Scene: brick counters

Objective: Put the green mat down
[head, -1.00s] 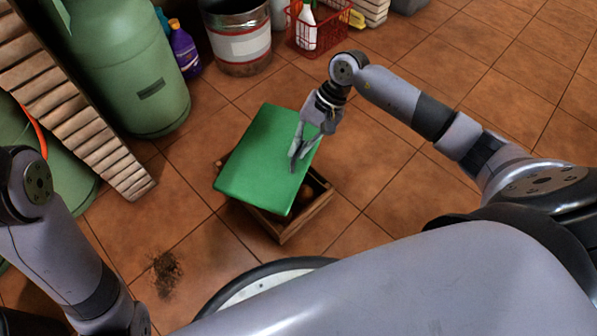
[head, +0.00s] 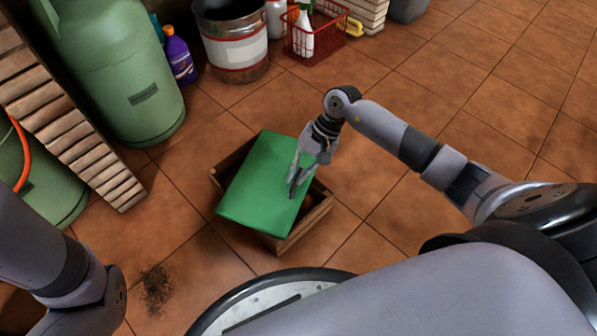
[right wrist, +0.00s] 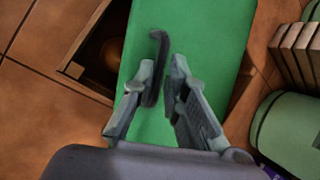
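The green mat (head: 255,188) is a flat green slab lying across the top of the wooden crate (head: 303,229) on the floor. I cannot tell whether it rests on the crate's rim or hangs just above it. My right gripper (head: 295,185) is at the mat's right part, with its fingers close together. In the right wrist view the mat (right wrist: 212,35) fills the middle, and a dark curved piece (right wrist: 157,60) shows at the fingers (right wrist: 162,85); the exact grip is hard to see. My left gripper is out of view; only its arm shows.
A round object (right wrist: 113,52) lies in the crate's dark inside. A green gas cylinder (head: 120,70), a metal bucket (head: 232,45), a purple bottle (head: 179,60) and a red basket (head: 318,45) stand behind. Tiled floor to the right is clear.

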